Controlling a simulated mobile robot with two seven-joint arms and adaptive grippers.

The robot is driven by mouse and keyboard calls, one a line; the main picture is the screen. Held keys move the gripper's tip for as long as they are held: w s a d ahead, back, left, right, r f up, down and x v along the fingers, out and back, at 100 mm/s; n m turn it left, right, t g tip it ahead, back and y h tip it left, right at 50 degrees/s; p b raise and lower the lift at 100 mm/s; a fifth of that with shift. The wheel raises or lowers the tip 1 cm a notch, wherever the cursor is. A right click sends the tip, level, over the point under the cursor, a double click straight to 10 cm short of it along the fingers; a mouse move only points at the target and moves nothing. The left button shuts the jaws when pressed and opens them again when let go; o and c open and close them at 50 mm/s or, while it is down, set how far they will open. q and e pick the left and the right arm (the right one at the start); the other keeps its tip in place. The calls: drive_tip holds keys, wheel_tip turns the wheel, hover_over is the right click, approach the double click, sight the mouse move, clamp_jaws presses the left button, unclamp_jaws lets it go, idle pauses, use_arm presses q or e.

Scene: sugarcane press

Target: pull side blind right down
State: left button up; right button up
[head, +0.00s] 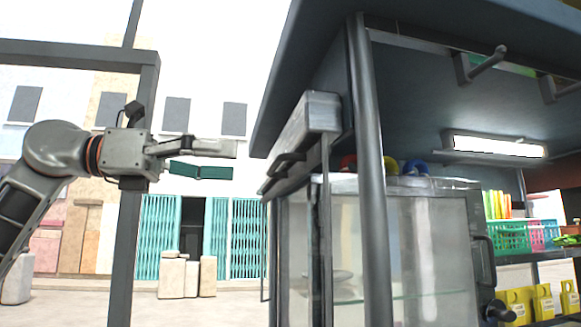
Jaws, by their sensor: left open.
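A grey, boxy part that looks like the raised side blind (308,118) sits under the roof edge on the near side of the press stall, left of a dark post. A dark handle (286,163) sticks out at its lower left. I cannot tell for sure that this is the right side blind. My left gripper (233,161) comes in from the left at about the handle's height. It is open and empty, its fingers pointing right, and appears apart from the handle. My right gripper is not in view.
A dark post (370,180) stands in front of the glass cabinet (430,250). Hooks (487,61) and a lit lamp (495,146) hang under the roof. A grey frame (130,230) stands near my left arm. Green baskets (507,237) are at the right.

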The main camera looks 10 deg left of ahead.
sight(274, 166)
use_arm(q)
drive_tip(key=shift+p+x, duration=0.55)
drive_tip(key=shift+x, duration=3.25)
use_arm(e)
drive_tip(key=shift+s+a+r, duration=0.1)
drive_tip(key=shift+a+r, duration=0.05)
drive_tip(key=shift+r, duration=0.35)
use_arm(q)
drive_tip(key=c, duration=1.3)
drive_tip(key=shift+o, duration=0.2)
drive_tip(key=shift+f, duration=0.4)
wheel_tip(274, 166, down, 27)
drive_tip(key=b, duration=1.2)
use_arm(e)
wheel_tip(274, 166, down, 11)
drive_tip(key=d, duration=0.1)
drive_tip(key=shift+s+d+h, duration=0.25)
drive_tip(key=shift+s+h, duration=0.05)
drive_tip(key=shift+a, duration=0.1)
